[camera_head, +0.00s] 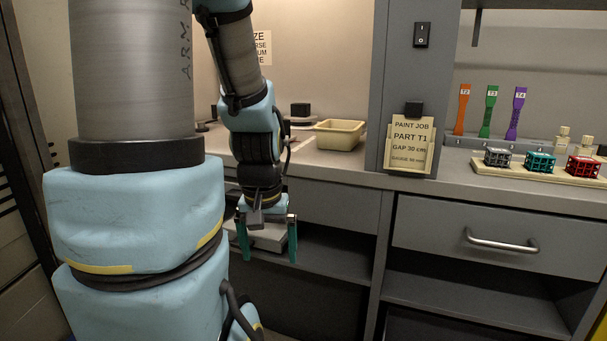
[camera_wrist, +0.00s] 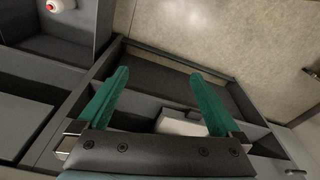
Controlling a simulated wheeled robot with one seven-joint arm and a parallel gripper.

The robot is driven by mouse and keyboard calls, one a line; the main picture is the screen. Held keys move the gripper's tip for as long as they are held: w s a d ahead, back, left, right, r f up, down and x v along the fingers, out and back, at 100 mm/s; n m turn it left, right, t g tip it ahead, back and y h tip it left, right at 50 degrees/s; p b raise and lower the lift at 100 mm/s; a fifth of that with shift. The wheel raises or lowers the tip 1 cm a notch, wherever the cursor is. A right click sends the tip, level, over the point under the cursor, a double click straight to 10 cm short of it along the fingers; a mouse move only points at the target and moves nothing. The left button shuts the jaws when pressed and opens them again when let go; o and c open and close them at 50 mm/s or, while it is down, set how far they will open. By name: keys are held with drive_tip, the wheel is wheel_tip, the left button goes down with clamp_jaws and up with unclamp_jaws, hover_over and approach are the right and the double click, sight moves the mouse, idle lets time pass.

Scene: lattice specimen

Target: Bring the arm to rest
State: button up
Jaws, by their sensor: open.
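My gripper (camera_head: 268,240) hangs down in front of the workbench, below the level of the counter top (camera_head: 350,172). Its two teal fingers are apart with nothing between them. In the wrist view my gripper (camera_wrist: 158,95) shows both fingers spread. Behind it lie the grey shelf compartments of the bench and a pale flat object (camera_wrist: 182,124) that seems to lie inside one. My arm comes down from the top of the head view, bent, with blue padded covers.
A cream tray (camera_head: 340,136) sits on the counter. A card holder (camera_head: 409,145) is on the grey post. At right, several lattice cubes, one of them teal (camera_head: 540,162), sit on a board, with coloured tags (camera_head: 490,112) behind. A drawer (camera_head: 500,236) is closed.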

wheel_tip(320, 180, up, 15)
drive_tip(key=p, duration=1.2)
drive_tip(key=shift+p, duration=0.4)
drive_tip(key=shift+f, duration=0.15)
